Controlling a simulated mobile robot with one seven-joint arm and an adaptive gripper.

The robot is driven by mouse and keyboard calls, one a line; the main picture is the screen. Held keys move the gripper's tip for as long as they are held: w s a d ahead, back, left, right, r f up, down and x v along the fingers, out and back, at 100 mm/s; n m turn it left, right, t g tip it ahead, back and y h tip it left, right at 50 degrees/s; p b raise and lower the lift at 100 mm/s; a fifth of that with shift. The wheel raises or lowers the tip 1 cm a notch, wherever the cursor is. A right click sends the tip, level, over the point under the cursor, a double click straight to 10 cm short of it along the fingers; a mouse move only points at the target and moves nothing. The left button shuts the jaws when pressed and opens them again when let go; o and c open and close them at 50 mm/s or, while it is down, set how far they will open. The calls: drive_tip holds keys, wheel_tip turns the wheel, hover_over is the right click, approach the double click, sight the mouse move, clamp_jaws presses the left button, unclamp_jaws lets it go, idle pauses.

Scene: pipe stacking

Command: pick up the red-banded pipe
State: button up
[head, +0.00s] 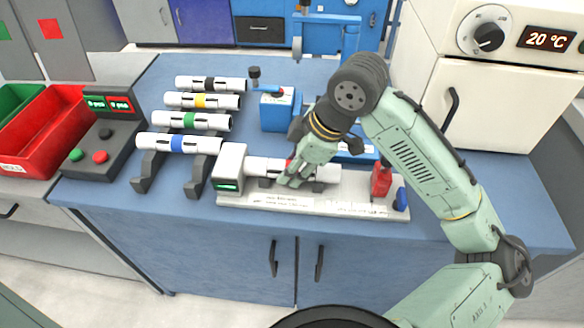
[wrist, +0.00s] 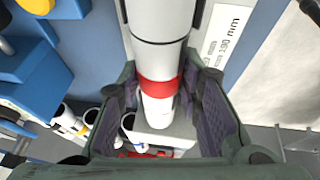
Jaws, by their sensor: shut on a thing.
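The red-banded pipe (head: 263,165) is white and lies level along the pale fixture (head: 265,198) at the front of the bench. Its left end is at the fixture's grey block (head: 228,168). My gripper (head: 291,178) reaches down over the pipe near its red band. In the wrist view the red band (wrist: 160,88) sits between the two purple-padded fingers of my gripper (wrist: 162,105), which are shut on the pipe. In the head view my fingers hide part of the band.
Several white pipes with black, yellow, green and blue (head: 180,144) bands lie on a dark rack (head: 195,180) to the left. A blue device (head: 277,112) stands behind the fixture. A red clamp (head: 381,179) is at its right end. The bench front (head: 150,212) is clear.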

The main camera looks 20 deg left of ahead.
clamp_jaws()
drive_tip(key=shift+s+d+r, duration=0.2)
drive_tip(key=shift+s+r, duration=0.05)
drive_tip(key=shift+r, duration=0.15)
drive_tip(key=s+d+r+b, duration=0.1)
drive_tip(key=s+d+r, duration=0.6)
drive_tip(key=s, duration=0.3)
drive_tip(key=shift+d+r+b, duration=0.15)
drive_tip(key=shift+d+b, duration=0.2)
drive_tip(key=shift+d, duration=0.55)
drive_tip(key=shift+a, duration=0.1)
